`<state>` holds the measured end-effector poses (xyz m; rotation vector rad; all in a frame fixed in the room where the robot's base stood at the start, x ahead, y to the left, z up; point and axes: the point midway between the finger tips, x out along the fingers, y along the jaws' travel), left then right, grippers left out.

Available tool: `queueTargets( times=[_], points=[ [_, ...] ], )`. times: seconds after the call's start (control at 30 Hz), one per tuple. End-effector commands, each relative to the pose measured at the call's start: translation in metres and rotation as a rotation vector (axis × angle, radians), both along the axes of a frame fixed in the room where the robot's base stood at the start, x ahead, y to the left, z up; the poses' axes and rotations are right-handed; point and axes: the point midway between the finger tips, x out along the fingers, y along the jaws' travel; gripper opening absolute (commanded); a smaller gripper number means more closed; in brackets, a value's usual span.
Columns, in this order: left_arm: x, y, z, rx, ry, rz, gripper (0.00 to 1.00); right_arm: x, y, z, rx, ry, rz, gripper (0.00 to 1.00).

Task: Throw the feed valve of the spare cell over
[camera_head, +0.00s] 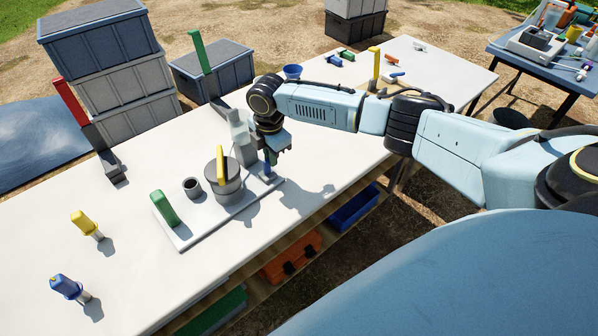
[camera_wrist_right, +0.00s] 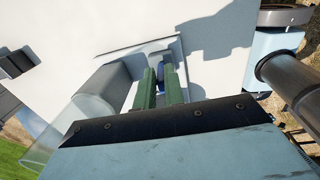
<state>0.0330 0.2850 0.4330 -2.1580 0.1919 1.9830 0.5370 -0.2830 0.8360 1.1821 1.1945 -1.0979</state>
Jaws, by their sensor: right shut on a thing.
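A white board (camera_head: 182,240) lies on the white table. On it stand a green handle (camera_head: 164,209), a small grey cup (camera_head: 192,187), a round grey pot (camera_head: 228,187) with a yellow lever (camera_head: 220,165) on top, and a blue lever (camera_head: 267,170) at its right end. My right gripper (camera_head: 277,147) is at that right end. In the right wrist view its green fingers (camera_wrist_right: 159,88) are shut on the blue lever (camera_wrist_right: 162,73). The lever's foot is mostly hidden. I cannot tell which part is the spare cell. My left gripper is not in view.
A grey block-like housing (camera_head: 240,135) stands close behind the gripper. A red lever (camera_head: 70,102), a green upright lever (camera_head: 200,52), and yellow (camera_head: 84,223) and blue (camera_head: 68,288) handles stand on the table (camera_head: 150,290). Stacked crates (camera_head: 120,75) are behind.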

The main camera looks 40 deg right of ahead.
Motion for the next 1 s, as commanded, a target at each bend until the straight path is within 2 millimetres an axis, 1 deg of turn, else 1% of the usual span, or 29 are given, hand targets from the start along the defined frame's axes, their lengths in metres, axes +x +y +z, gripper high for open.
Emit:
queueTargets(
  times=[0.23, 0.43, 0.8, 1.0],
  points=[
    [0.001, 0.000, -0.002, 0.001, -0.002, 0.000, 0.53, 0.005, 0.001, 0.000, -0.002, 0.027, 0.000, 0.00],
    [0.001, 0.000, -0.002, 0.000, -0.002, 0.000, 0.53, 0.006, 0.001, 0.001, -0.004, 0.032, 0.000, 0.00],
    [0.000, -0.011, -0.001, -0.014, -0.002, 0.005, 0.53, 0.009, 0.001, 0.001, -0.005, 0.052, 0.000, 0.00],
    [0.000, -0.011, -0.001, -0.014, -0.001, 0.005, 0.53, 0.009, 0.001, 0.001, -0.006, 0.052, 0.000, 0.00]
  ],
)
